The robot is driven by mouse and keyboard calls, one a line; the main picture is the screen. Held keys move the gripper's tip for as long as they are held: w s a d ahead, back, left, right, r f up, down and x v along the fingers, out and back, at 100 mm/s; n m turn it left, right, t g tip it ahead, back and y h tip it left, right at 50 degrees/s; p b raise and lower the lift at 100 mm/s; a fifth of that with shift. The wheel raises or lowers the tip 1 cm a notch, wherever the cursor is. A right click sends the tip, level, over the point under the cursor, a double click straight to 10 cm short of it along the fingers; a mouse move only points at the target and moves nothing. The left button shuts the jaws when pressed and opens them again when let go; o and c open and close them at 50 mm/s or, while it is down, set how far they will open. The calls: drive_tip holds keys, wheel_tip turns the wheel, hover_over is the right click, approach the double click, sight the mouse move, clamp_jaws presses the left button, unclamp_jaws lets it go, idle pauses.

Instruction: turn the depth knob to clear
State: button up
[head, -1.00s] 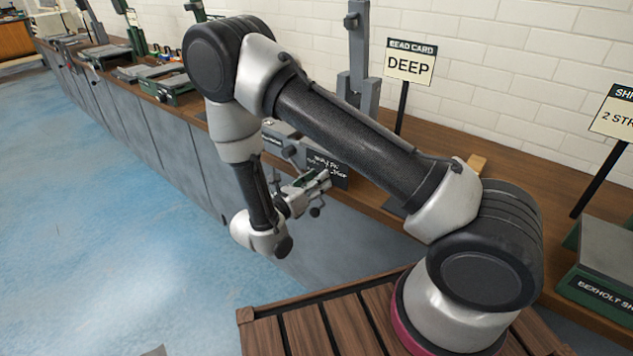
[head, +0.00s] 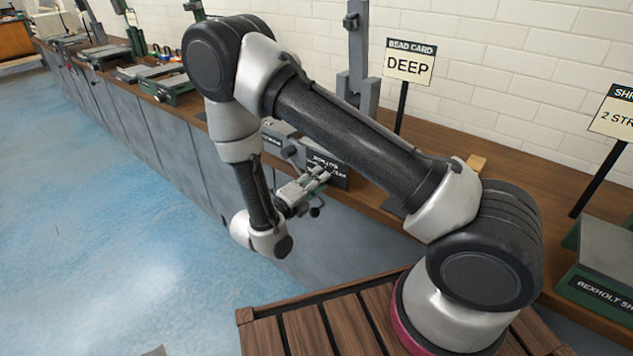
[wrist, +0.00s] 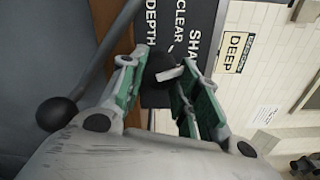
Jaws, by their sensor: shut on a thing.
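The depth knob (wrist: 158,92) is a dark, blocky knob with a pale mark. In the wrist view it sits between the green-padded fingers of my gripper (wrist: 166,72), which is shut on it. The dark label plate (wrist: 178,32) behind it shows the sideways words "CLEAR" and "DEPTH", partly cut off. I cannot tell which setting the pale mark points to. In the head view my gripper (head: 322,177) is at the front of the machine by its black label plate, and the knob is hidden there.
A lever with a black ball end (wrist: 57,113) runs close beside my left finger in the wrist view. A bead card reading "DEEP" (head: 408,64) stands behind on the wooden bench. Another green machine (head: 595,270) is at the right. Open blue floor (head: 110,230) lies left.

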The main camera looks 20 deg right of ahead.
drive_tip(key=shift+n, duration=3.9)
drive_tip(key=o, duration=1)
drive_tip(key=shift+a, duration=0.15)
drive_tip(key=v, duration=1.2)
